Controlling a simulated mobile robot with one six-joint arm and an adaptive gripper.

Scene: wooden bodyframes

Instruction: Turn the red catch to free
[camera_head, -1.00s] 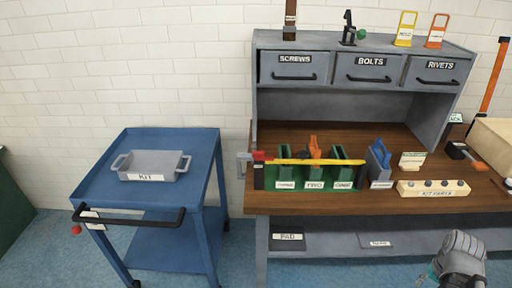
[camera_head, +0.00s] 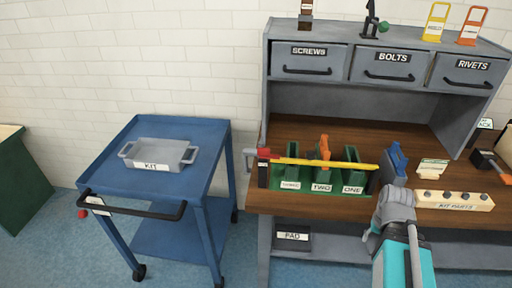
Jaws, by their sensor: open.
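A red catch (camera_head: 264,154) sits at the left end of a yellow bar (camera_head: 325,163) on the workbench. The bar runs across the front of green bins (camera_head: 292,172), two of them labelled TWO and ONE, in a green rack. My gripper (camera_head: 394,197) is at the bench's front edge, right of the rack and well apart from the red catch. It is open and seems empty; its fingers are small and seen from behind. A small red knob (camera_head: 83,214) also shows by the blue cart's handle.
The blue cart (camera_head: 214,131) with a grey KIT tray (camera_head: 127,151) stands left of the bench. A blue-handled grey holder (camera_head: 397,160) and a KIT PARTS block (camera_head: 455,201) are near my gripper. Drawers labelled SCREWS, BOLTS and RIVETS (camera_head: 458,75) hang above.

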